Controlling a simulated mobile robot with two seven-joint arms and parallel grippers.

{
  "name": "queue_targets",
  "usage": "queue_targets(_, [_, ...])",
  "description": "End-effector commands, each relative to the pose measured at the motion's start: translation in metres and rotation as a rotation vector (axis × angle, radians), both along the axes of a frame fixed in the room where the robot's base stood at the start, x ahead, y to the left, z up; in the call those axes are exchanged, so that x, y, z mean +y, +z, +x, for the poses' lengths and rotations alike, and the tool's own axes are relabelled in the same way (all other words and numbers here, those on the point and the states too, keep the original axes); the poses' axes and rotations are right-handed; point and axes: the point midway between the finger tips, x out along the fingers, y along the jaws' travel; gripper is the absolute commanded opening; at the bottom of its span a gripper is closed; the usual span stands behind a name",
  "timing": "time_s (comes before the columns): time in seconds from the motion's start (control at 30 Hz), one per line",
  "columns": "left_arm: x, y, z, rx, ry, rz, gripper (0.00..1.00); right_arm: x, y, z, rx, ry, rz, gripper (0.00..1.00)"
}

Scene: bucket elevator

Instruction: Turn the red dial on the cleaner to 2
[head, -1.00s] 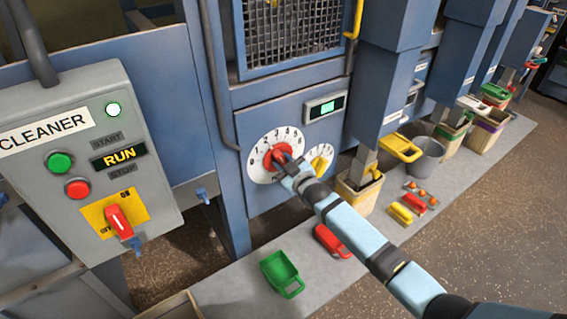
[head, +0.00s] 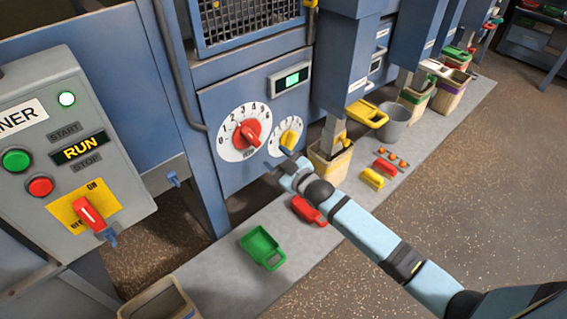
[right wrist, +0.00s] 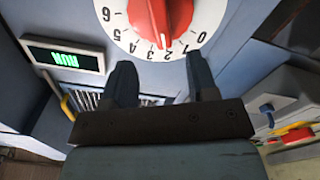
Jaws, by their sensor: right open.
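The red dial (head: 250,133) sits on a round white numbered face on the blue cleaner panel. It also shows at the top of the right wrist view (right wrist: 160,18), upside down, with a white mark at its lower end near the low numbers. I cannot tell exactly which number it marks. My right gripper (head: 281,166) is open and empty, below and to the right of the dial and apart from it. Its two fingers (right wrist: 162,82) show in the right wrist view with nothing between them. My left gripper is not in view.
A smaller yellow dial (head: 288,140) sits right of the red one, close to my gripper. A lit display (head: 290,79) is above. The CLEANER control box (head: 75,150) with its red switch stands at left. A green scoop (head: 261,248) and red scoop (head: 308,211) lie below.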

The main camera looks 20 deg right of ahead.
Motion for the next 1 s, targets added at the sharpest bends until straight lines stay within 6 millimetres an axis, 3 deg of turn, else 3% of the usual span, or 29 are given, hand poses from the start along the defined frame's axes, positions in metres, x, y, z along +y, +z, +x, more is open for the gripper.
queue_targets(0.23, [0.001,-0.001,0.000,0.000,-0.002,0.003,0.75,-0.009,0.000,-0.024,0.000,0.000,0.001,0.53])
queue_targets(0.8, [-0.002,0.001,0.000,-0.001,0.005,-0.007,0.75,-0.009,-0.002,-0.028,0.007,0.000,0.004,0.53])
queue_targets(0.87, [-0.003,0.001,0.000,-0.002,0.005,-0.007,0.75,-0.008,-0.008,-0.035,0.027,-0.003,0.013,0.53])
queue_targets(1.0, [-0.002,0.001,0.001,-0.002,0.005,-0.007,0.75,0.001,-0.038,-0.080,0.142,-0.022,0.061,0.53])
